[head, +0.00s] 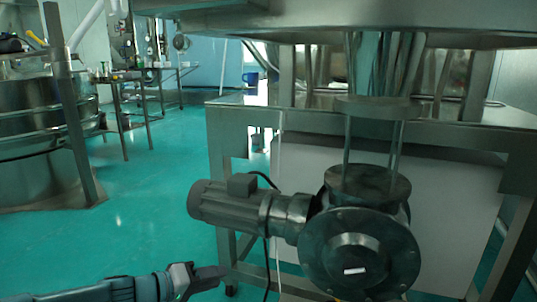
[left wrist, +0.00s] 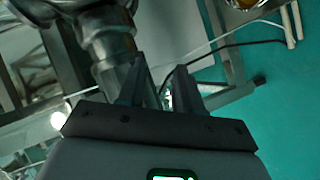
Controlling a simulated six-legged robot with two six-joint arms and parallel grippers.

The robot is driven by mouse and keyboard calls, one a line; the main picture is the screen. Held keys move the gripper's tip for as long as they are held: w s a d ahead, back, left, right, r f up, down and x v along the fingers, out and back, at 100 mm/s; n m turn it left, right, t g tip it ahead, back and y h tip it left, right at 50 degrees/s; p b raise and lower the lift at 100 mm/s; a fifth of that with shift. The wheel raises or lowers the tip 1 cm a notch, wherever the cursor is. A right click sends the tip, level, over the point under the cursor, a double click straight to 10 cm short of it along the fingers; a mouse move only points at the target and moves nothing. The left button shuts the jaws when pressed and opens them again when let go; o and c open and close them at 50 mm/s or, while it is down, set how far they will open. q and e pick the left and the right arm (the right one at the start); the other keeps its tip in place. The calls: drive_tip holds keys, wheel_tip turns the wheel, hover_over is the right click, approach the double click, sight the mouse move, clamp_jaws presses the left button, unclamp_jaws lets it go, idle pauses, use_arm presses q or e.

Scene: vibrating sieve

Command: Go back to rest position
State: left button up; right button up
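My left gripper (head: 212,276) is low in the head view, reaching in from the bottom left, below and in front of the grey motor (head: 222,202) of the machine. In the left wrist view its two dark fingers (left wrist: 160,80) stand apart with nothing between them. The motor joins a round flanged valve housing (head: 358,262), which sits under the metal frame (head: 455,135). A metal part of the machine (left wrist: 105,35) shows beyond the fingers in the wrist view; I see no clear contact. My right gripper is in neither view.
A large steel vessel (head: 35,130) stands at the far left behind a slanted post (head: 72,100). A long table (head: 150,75) with small items is at the back. Black cables hang by the motor. The green floor (head: 145,200) between vessel and machine is clear.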

use_arm(q)
drive_tip(key=s+f+g+y, duration=0.1)
drive_tip(key=s+f+g, duration=0.1)
drive_tip(key=s+f, duration=0.45)
drive_tip(key=s+d+f+g+y, duration=0.1)
drive_tip(key=s+f+g+y, duration=0.2)
drive_tip(key=f, duration=0.7)
drive_tip(key=s+f+g, duration=0.2)
drive_tip(key=s+f, duration=0.4)
drive_tip(key=f, duration=0.2)
drive_tip(key=s+a+f+m+g+y, duration=0.1)
drive_tip(key=s+f+y, duration=0.1)
drive_tip(key=s+f, duration=0.5)
drive_tip(key=s+f+m+g+y, duration=0.1)
drive_tip(key=s+f+g, duration=0.1)
drive_tip(key=s, duration=0.9)
wheel_tip(320, 180, up, 33)
drive_tip(key=w+d+t+p, duration=0.1)
drive_tip(key=p, duration=3.2)
drive_tip(key=shift+w+n+p, duration=0.3)
drive_tip(key=shift+w+p, duration=0.05)
drive_tip(key=shift+w, duration=0.05)
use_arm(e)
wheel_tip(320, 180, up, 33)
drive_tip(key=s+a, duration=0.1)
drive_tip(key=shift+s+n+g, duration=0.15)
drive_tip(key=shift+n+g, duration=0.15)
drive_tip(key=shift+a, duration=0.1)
